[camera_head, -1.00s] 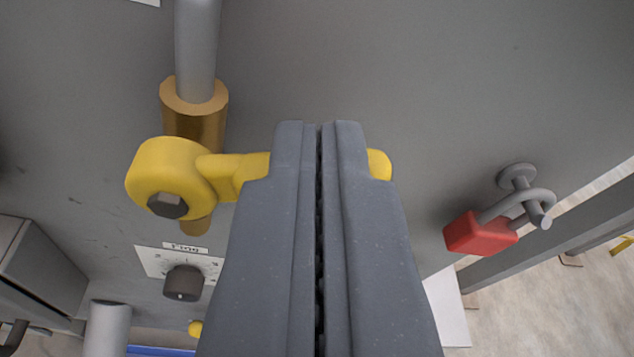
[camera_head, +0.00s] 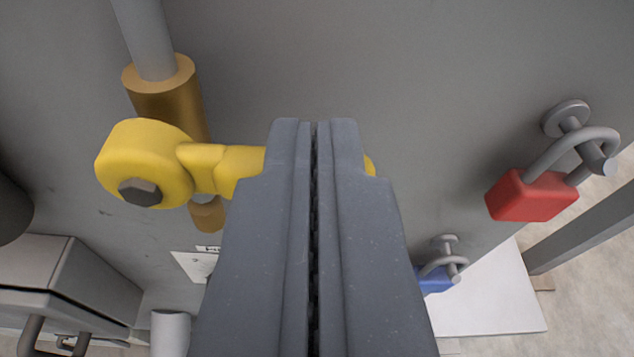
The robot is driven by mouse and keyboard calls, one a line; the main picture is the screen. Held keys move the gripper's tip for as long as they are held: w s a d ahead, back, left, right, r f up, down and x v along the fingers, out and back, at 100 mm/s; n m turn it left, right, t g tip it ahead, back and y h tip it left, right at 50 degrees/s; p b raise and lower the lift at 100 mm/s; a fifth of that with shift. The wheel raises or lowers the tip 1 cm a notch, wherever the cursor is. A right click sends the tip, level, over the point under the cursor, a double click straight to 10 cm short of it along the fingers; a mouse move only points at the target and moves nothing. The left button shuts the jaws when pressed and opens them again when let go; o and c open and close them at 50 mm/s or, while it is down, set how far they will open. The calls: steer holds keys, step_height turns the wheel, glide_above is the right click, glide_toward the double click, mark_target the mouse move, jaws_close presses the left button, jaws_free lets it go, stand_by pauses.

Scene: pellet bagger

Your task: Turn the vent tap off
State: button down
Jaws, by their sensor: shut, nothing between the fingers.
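The vent tap has a yellow lever (camera_head: 146,160) with a dark hex bolt at its hub, on a brass valve body (camera_head: 170,98) under a grey pipe (camera_head: 146,40). The lever points right, across the pipe line. My gripper (camera_head: 314,125) is shut and empty, its fingers pointing up the picture. The fingers overlap the lever's outer half and hide it; only the tip shows just right of them. I cannot tell whether the fingers touch the lever.
A red padlock (camera_head: 530,195) hangs from a hasp at the right, with a blue padlock (camera_head: 436,280) lower down. A grey box with a handle (camera_head: 70,275) juts out at lower left. The panel above my fingers is clear.

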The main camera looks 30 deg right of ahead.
steer(key=s+a+r+p, duration=0.4)
steer(key=s+r, duration=0.2)
steer(key=s, duration=0.3)
steer(key=s+d+r+n+t+y+p, duration=0.1)
steer(key=s+d+r+n+y+p, duration=0.3)
steer(key=s+d+r, duration=0.6)
step_height(320, 180, up, 3)
steer(key=d+y+p, duration=0.1)
steer(key=d+y, duration=0.1)
steer(key=shift+s+f+t+y+p, duration=0.2)
steer(key=shift+s+t+y+p, duration=0.1)
steer(key=shift+t+p, duration=0.1)
